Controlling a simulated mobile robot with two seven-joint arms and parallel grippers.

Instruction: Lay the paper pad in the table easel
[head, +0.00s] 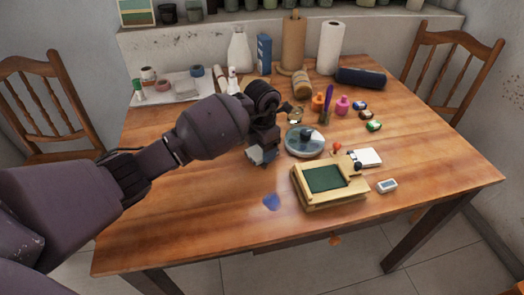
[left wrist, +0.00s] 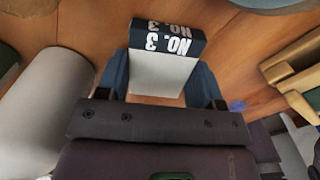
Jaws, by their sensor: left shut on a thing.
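The table easel (head: 345,194) is a low light-wood box with a dark green panel, lying near the front right of the table. My left gripper (head: 262,154) is left of the easel, above the wood. In the left wrist view, its fingers (left wrist: 163,76) are shut on a small white block with a black band reading "NO. 3" (left wrist: 167,38); it looks like the paper pad. In the head view the block (head: 256,156) is partly hidden by my gripper. The easel's edge shows at the right of the left wrist view (left wrist: 292,66). My right gripper is not in view.
A round grey dish (head: 304,141) stands behind the easel. A white block (head: 368,157) and a small white item (head: 387,186) lie to its right. A blue patch (head: 271,202) marks the table left of the easel. Bottles and paper rolls stand at the back. The front left is clear.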

